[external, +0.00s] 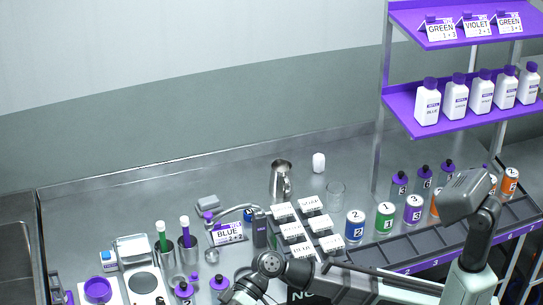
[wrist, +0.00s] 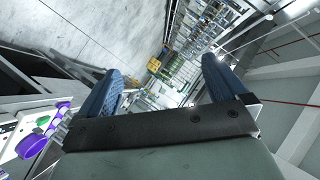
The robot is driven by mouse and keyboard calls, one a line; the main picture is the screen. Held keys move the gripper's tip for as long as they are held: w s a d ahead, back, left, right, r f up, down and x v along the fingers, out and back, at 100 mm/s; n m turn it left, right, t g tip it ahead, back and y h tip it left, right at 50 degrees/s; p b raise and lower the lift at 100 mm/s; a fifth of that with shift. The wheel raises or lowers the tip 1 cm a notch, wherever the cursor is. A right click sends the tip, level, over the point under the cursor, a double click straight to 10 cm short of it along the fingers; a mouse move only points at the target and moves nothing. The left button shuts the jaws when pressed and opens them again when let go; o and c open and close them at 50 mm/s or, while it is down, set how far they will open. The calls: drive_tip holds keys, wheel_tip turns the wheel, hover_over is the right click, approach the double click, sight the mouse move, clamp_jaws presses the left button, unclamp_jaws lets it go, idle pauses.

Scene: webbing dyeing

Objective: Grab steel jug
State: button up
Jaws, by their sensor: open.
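The steel jug (external: 281,181) stands upright on the steel counter, near the middle of the external view, with its handle toward the right. My gripper (wrist: 162,66) shows in the wrist view with its two blue fingers spread apart and nothing between them. It points out across the room, and the jug cannot be made out in the wrist view. In the external view my arm comes in at the lower right and bottom, and I cannot make out the fingertips there. My gripper is apart from the jug.
A clear glass beaker (external: 336,194) and a small white container (external: 319,162) stand right of the jug. Labelled white boxes (external: 292,230) sit in front of it.

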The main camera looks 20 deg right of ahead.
drive_tip(key=w+d+m+t+y, duration=0.1)
drive_tip(key=w+d+t+y, duration=0.2)
drive_tip(key=w, duration=1.2)
drive_tip(key=m+t+h, duration=0.5)
drive_tip(key=t, duration=0.7)
approach(290, 172)
drive_tip(key=s+a+r, duration=0.1)
drive_tip(key=s+a, duration=0.6)
drive_tip(key=s, duration=0.1)
drive_tip(key=s+a+r, duration=0.1)
drive_tip(key=s+a, duration=0.3)
drive_tip(key=s, duration=0.1)
drive_tip(key=shift+a+r, duration=0.35)
drive_tip(key=w+d+f+m+t+h, duration=0.2)
drive_tip(key=w+d+f+m+t, duration=0.15)
drive_tip(key=w+d, duration=0.6)
drive_tip(key=shift+n+t, duration=0.25)
drive_tip(key=shift+t, duration=0.2)
drive_tip(key=x, duration=0.7)
drive_tip(key=shift+w+d, duration=0.25)
drive_tip(key=shift+f+x, duration=0.15)
drive_tip(key=shift+x, duration=1.35)
drive_tip(key=shift+f+x, duration=0.1)
drive_tip(key=shift+x, duration=1.4)
drive_tip(key=shift+s+d, duration=0.1)
drive_tip(key=shift+d, duration=0.05)
